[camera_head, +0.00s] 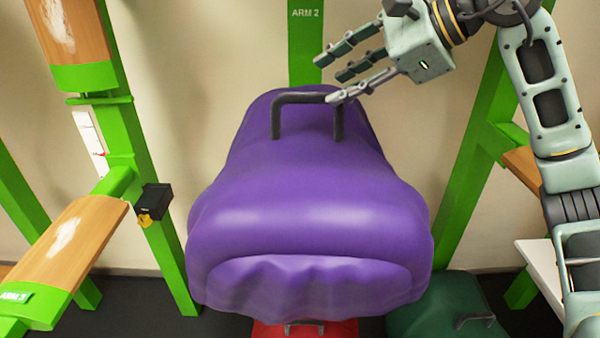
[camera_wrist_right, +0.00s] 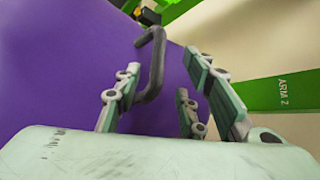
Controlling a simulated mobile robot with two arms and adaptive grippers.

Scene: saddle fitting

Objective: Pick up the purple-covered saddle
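The purple-covered saddle (camera_head: 310,205) fills the middle of the head view, up in front of the green post marked ARM 2. A dark handle (camera_head: 305,98) stands up from its top, near the far end. My right gripper (camera_head: 335,75) comes in from the upper right, and its fingers are spread beside the right end of the handle. In the right wrist view the purple cover (camera_wrist_right: 50,70) lies behind the open fingers (camera_wrist_right: 165,95), and the handle (camera_wrist_right: 155,65) shows between them. I cannot tell whether a finger touches the handle. My left gripper is in neither view.
Green posts (camera_head: 130,130) with wooden arms (camera_head: 75,235) stand at the left, with a small black box (camera_head: 154,202) on one. A red object (camera_head: 300,329) and a dark green one (camera_head: 450,305) with handles lie below. A white surface (camera_head: 540,270) is at the right.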

